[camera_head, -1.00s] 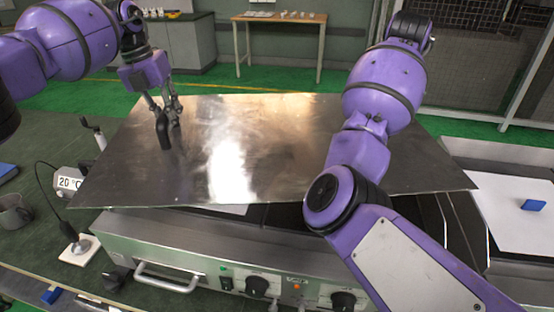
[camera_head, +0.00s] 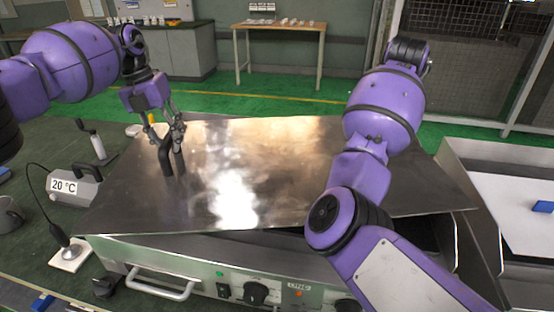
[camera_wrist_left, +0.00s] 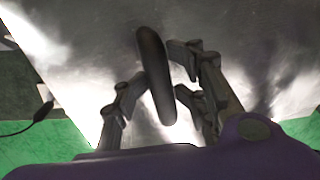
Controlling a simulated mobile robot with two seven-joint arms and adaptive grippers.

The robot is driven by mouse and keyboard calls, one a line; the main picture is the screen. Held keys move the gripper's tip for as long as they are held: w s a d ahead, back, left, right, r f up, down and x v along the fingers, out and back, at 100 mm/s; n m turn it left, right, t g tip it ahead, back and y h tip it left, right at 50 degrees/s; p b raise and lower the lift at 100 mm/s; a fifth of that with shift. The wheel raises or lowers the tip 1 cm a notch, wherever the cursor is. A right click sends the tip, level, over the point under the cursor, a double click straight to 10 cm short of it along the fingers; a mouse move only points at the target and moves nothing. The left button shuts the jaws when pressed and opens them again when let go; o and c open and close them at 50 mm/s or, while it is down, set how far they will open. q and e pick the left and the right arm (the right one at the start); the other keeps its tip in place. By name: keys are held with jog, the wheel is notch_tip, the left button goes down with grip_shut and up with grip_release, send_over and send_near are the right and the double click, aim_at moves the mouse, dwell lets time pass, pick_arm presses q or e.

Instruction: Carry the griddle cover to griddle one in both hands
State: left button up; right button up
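The griddle cover is a large shiny metal sheet (camera_head: 270,180) lying over an appliance with a grey front panel. It sits slightly askew to that panel, with a dark gap under its right front edge. A black upright handle (camera_head: 166,158) stands near its left end. My left gripper (camera_head: 172,137) comes down from above onto this handle. In the left wrist view the handle (camera_wrist_left: 155,75) lies between the fingers, which look closed on it. My right arm reaches across the cover's right side; its gripper and any handle there are hidden behind the arm.
The panel (camera_head: 235,270) has knobs and a bar handle (camera_head: 160,285). A box reading 20 °C (camera_head: 72,186) and a probe on a white base (camera_head: 68,257) stand left. A blue block (camera_head: 543,207) lies on a white surface at right. A wooden table (camera_head: 280,32) is behind.

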pick_arm(q)
jog(key=shift+s+d, duration=0.1)
jog(key=shift+d, duration=0.05)
pick_arm(e)
jog(key=shift+a, duration=0.1)
pick_arm(q)
jog(key=shift+r, duration=0.2)
pick_arm(e)
jog(key=shift+a, duration=0.15)
pick_arm(q)
notch_tip(320, 180, up, 12)
jog(key=a, duration=0.2)
jog(key=shift+a+f, duration=0.2)
jog(key=shift+f, duration=0.05)
pick_arm(e)
jog(key=v, duration=1.2)
